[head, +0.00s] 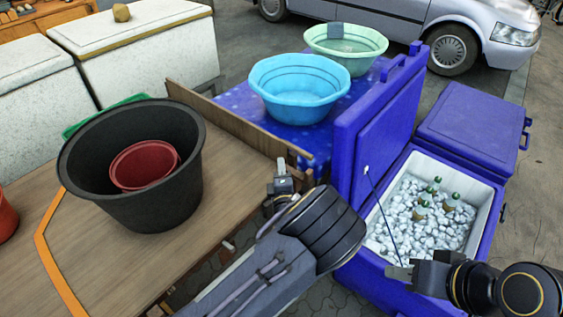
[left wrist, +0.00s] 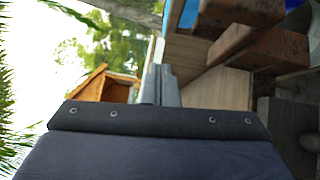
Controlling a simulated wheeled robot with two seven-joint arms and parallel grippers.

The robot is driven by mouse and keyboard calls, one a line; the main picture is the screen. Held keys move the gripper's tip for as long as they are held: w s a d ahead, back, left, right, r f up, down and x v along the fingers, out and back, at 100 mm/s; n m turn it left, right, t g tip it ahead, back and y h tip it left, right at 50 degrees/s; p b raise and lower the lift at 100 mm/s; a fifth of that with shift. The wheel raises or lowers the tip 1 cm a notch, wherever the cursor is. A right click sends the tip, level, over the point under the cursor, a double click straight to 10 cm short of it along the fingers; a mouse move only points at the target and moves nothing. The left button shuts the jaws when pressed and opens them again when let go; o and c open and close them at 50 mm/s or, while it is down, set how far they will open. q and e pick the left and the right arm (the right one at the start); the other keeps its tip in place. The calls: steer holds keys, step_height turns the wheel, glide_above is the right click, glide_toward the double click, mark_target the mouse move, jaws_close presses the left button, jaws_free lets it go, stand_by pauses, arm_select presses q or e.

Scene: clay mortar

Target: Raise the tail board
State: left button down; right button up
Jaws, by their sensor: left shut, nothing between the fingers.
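A wooden bed (head: 75,240) fills the left of the head view. A narrow wooden board (head: 232,122) stands upright along its far right edge; I cannot tell for sure that it is the tail board. My left gripper (head: 281,172) is near the board's near end, shut and empty, with its forearm covering what lies below. In the left wrist view the shut fingers (left wrist: 160,82) point toward wooden planks and dark brown blocks (left wrist: 245,40). My right gripper (head: 400,272) is at the front of the blue cooler; its jaw opening is unclear.
A black tub (head: 95,190) with a red pot (head: 145,165) inside stands on the bed. Two basins, blue (head: 298,88) and green (head: 345,45), sit on a blue cloth. An open blue cooler (head: 478,245) with ice and bottles is at right, its lid upright.

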arm_select(q)
steer(key=s+d, duration=0.2)
steer(key=s, duration=0.7)
steer(key=s+a+r+n+g+y, duration=0.25)
steer(key=a+n+g+y, duration=0.4)
steer(key=a+n, duration=0.7)
steer(key=s+a+n+g, duration=0.8)
steer(key=a+n, duration=0.3)
steer(key=n, duration=0.2)
steer(key=s+r+n+g+h+p, duration=0.1)
steer(key=s+r+n+g+h, duration=0.25)
steer(key=s+n+h, duration=0.65)
steer(key=s+d+r+n+t+h, duration=0.1)
steer(key=s+d+r+n+t, duration=0.1)
steer(key=n, duration=0.6)
steer(key=s+d+r+n+t+h, duration=0.2)
steer(key=s+d+r+n+t, duration=0.1)
steer(key=n, duration=0.6)
step_height(320, 180, up, 3)
steer(key=shift+s+f+p, duration=0.15)
steer(key=shift+s+p, duration=0.15)
steer(key=shift+s, duration=0.2)
arm_select(e)
steer(key=shift+w+d+r, duration=0.25)
steer(key=shift+d+r, duration=0.05)
steer(key=shift+r, duration=0.35)
